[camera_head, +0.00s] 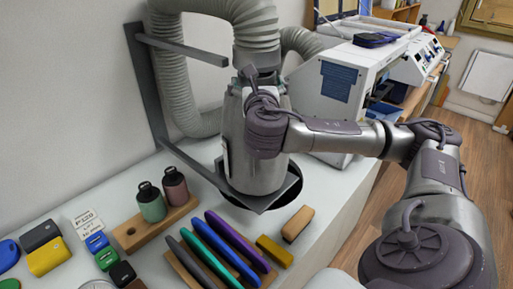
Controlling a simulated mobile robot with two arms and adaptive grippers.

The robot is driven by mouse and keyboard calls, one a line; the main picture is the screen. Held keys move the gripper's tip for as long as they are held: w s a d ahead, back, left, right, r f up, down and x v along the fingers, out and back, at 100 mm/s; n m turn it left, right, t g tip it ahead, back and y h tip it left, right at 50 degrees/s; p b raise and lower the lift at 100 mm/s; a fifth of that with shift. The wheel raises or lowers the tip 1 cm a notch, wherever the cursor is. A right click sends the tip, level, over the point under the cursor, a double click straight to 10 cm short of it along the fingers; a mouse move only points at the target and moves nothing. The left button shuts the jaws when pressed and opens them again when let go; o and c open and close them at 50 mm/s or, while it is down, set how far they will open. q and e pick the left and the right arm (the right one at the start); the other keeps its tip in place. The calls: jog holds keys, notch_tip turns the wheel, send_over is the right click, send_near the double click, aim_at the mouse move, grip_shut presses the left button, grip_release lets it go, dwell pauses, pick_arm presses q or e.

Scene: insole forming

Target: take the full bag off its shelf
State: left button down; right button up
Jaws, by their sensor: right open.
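A grey metallic-looking cylinder (238,165), which I take to be the full bag, stands upright under a ribbed hose. Its foot is on the dark metal shelf plate (222,182) of a wall bracket, over a round dark opening in the bench. My right arm comes in from the right and crosses in front of the cylinder. My right gripper (250,76) is at the cylinder's top, just below the hose end. It is open, but its fingers are largely hidden, and I cannot tell whether they touch the cylinder. My left gripper is not in view.
The ribbed hose (256,24) hangs from above. Two small bottles stand in a wooden block (131,234), with coloured tools (233,245) and blocks nearby on the white bench. A white machine (337,92) stands behind my forearm. The bench's right edge drops to wooden floor.

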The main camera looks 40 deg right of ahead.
jog(key=shift+w+d, duration=0.1)
jog(key=shift+w, duration=0.05)
jog(key=shift+c, duration=0.2)
jog(key=c, duration=1.3)
jog(key=shift+c, duration=1.3)
jog(key=shift+r, duration=0.1)
